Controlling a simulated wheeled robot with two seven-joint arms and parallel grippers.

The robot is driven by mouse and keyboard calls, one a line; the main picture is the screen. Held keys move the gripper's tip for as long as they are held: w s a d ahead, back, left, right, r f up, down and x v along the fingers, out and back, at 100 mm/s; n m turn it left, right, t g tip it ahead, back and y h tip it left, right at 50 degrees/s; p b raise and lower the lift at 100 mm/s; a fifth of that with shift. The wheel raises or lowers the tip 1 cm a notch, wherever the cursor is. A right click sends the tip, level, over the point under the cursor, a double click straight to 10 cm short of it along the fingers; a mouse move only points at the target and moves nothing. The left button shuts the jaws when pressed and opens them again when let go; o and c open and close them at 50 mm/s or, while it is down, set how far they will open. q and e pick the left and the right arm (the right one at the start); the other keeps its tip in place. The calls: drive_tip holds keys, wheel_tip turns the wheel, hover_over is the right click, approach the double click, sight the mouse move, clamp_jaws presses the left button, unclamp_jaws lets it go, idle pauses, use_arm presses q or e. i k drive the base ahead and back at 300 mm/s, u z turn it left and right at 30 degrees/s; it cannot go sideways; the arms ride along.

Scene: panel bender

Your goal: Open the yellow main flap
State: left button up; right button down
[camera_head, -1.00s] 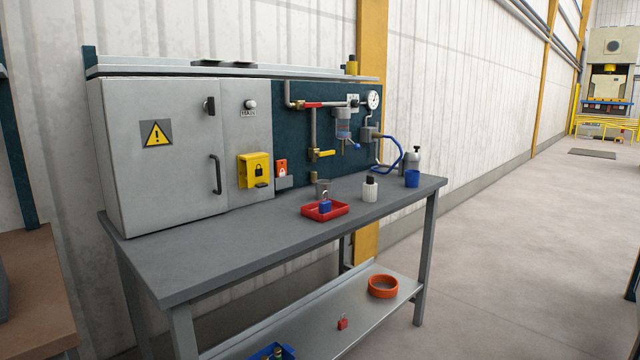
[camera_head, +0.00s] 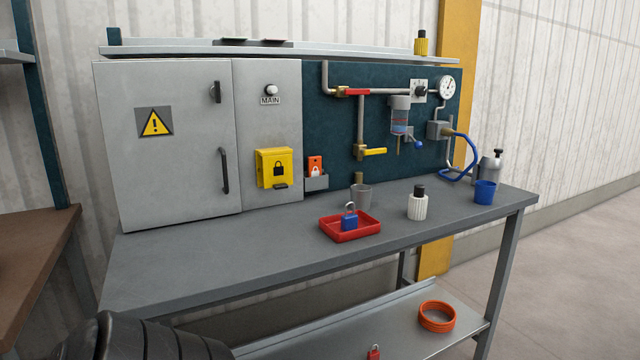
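The yellow main flap (camera_head: 273,168) is a small box-like cover with a black padlock symbol, on the grey panel below the knob labelled MAIN (camera_head: 270,91). It looks shut, with a dark tab at its lower edge. A black, ribbed part of my own arm shows at the lower left, well below and in front of the flap. No gripper fingers show in the view.
The bench's left part is clear.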

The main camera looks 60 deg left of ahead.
sight(278, 173)
drive_tip(key=u, duration=0.55)
drive_tip(key=i, duration=0.95)
drive_tip(key=u, duration=0.9)
